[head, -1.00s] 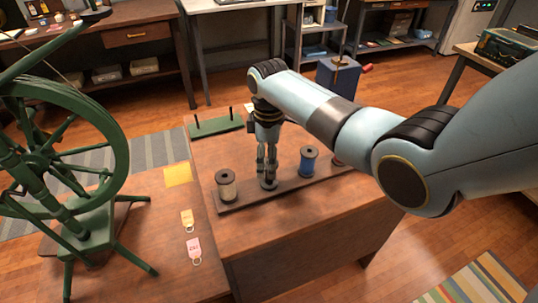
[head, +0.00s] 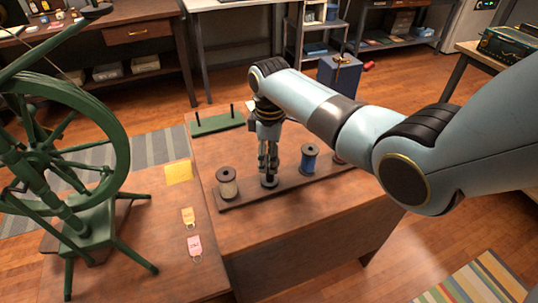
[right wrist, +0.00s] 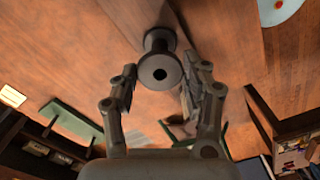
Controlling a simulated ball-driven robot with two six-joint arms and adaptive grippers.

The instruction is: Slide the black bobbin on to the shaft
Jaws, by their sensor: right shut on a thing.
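The black bobbin (head: 269,181) stands upright on a dark rack board (head: 300,184), between a bobbin of tan thread (head: 227,184) and a bobbin of blue thread (head: 309,159). My right gripper (head: 268,168) points down over the black bobbin and is shut on it. In the right wrist view the black bobbin (right wrist: 160,70) shows its round end and dark centre hole between the fingers (right wrist: 160,85). A green spinning wheel (head: 118,140) stands at the left; I cannot tell which part is the shaft. My left gripper is not in view.
A green stand with two dark pegs (head: 216,124) is at the table's back left. Another bobbin is partly hidden behind my right arm.

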